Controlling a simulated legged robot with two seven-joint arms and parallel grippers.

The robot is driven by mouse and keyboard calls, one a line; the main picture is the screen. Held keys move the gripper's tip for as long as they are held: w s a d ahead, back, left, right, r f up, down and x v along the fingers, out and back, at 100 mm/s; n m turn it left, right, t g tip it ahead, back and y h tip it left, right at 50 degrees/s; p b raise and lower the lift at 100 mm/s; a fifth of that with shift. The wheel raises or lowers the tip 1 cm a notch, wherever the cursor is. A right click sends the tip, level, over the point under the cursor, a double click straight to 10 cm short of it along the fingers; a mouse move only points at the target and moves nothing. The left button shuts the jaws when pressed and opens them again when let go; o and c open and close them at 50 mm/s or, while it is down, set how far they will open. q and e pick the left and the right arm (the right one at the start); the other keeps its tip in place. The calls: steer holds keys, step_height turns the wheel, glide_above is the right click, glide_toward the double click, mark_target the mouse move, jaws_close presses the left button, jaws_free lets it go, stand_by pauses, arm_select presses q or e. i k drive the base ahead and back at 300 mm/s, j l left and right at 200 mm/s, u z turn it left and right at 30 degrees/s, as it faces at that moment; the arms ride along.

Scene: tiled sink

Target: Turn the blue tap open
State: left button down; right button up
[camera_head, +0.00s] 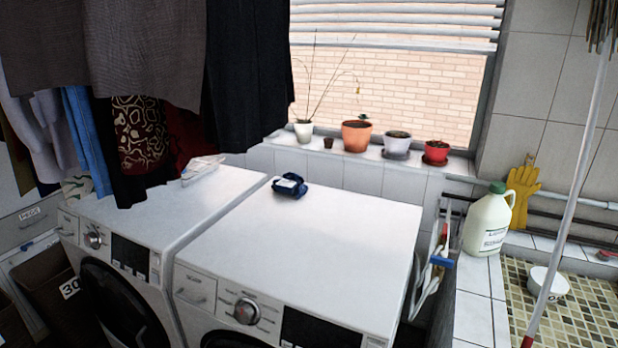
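No tap with a blue handle can be made out for certain. A small blue piece (441,261) shows at the narrow gap right of the right-hand machine, beside white and red parts; I cannot tell whether it is a tap. A small red piece (606,254) lies at the far right edge, by the tiled sink (573,312) and below the wall pipes (570,197). Neither of my grippers is in view.
Two white washing machines (330,225) fill the middle, with a dark blue item (289,186) on top. A white jug (489,220) stands on the tiled ledge. A pole (575,190) crosses in front of the sink. Clothes (150,60) hang at upper left.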

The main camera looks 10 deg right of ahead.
mark_target(440, 261)
steer(key=z, duration=1.3)
